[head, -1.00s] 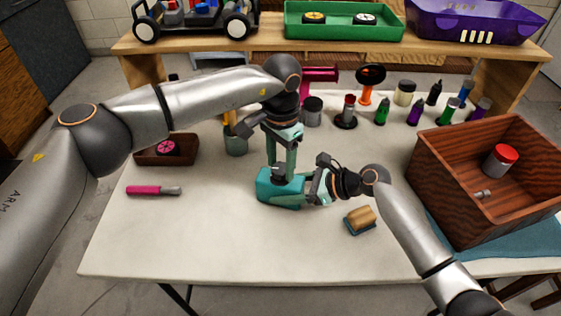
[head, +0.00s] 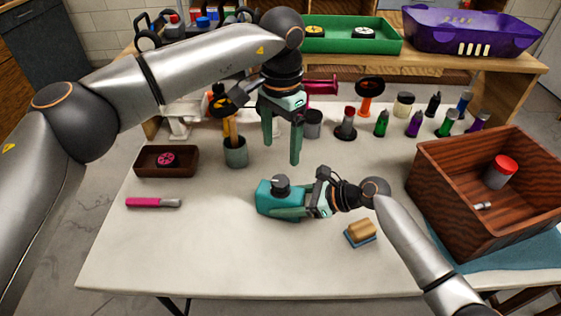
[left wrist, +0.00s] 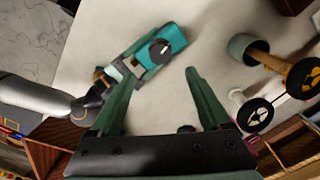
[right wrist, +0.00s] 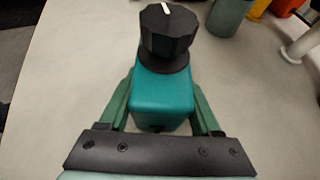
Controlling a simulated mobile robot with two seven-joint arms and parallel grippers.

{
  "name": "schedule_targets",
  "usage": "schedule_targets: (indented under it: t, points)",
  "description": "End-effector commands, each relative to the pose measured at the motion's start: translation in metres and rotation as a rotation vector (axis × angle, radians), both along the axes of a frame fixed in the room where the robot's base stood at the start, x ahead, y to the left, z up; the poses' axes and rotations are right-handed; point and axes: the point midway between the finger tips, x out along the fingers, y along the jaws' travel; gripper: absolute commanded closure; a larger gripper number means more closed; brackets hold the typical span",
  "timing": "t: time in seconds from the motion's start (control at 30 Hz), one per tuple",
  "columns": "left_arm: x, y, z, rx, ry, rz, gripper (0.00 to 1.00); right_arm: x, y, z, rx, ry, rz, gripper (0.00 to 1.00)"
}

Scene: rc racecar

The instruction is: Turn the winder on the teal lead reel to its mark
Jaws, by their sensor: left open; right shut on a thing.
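The teal lead reel (head: 268,199) stands on the table in the middle, with a black winder knob (head: 280,184) on its top. In the right wrist view the knob (right wrist: 168,35) carries a white pointer line, and the reel's teal body (right wrist: 160,95) sits between the fingers. My right gripper (head: 300,205) is shut on the reel's body from the right. My left gripper (head: 281,145) is open and empty, above and behind the reel, clear of the knob. In the left wrist view the reel (left wrist: 175,38) and knob (left wrist: 160,51) lie beyond the open fingers. I cannot make out the mark.
A sponge-like brush (head: 360,232) lies right of the reel. A wooden crate (head: 440,190) stands at the right. A grey-green cup (head: 235,152), a brown tray (head: 150,168) and a pink-handled tool (head: 152,202) are at the left. Bottles line the back. The front table is clear.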

Motion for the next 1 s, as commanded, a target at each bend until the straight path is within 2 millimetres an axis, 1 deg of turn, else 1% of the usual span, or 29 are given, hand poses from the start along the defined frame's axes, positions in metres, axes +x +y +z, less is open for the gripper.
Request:
schedule_targets:
  t: [0.03,0.1,0.23,0.33,0.67,0.77,0.87,1.0]
  points:
    - [0.000,0.000,0.009,0.000,-0.001,0.000,0.19,-0.001,0.000,-0.002,-0.002,0.003,0.001,0.84]
    - [0.000,-0.001,0.016,-0.002,0.001,0.000,0.19,-0.001,0.000,-0.002,-0.002,0.003,0.001,0.84]
    - [-0.001,0.000,0.025,0.000,0.000,0.000,0.19,-0.001,0.000,-0.002,-0.002,0.003,0.001,0.84]
    - [-0.001,0.000,0.028,-0.001,0.001,0.001,0.19,-0.001,0.000,-0.001,-0.001,0.003,0.000,0.84]
    - [-0.001,0.000,0.027,0.000,0.000,0.014,0.19,-0.001,0.000,-0.001,-0.001,0.003,0.000,0.84]
    - [-0.001,0.000,0.027,0.000,0.000,0.074,0.19,-0.001,0.000,-0.001,-0.001,0.003,0.000,0.84]
    - [-0.001,0.000,0.027,0.001,-0.001,0.195,0.19,0.000,0.000,-0.001,-0.001,0.003,0.000,0.84]
    - [0.000,0.000,0.027,0.001,-0.003,0.439,0.19,0.000,0.000,-0.001,-0.001,0.003,0.000,0.84]
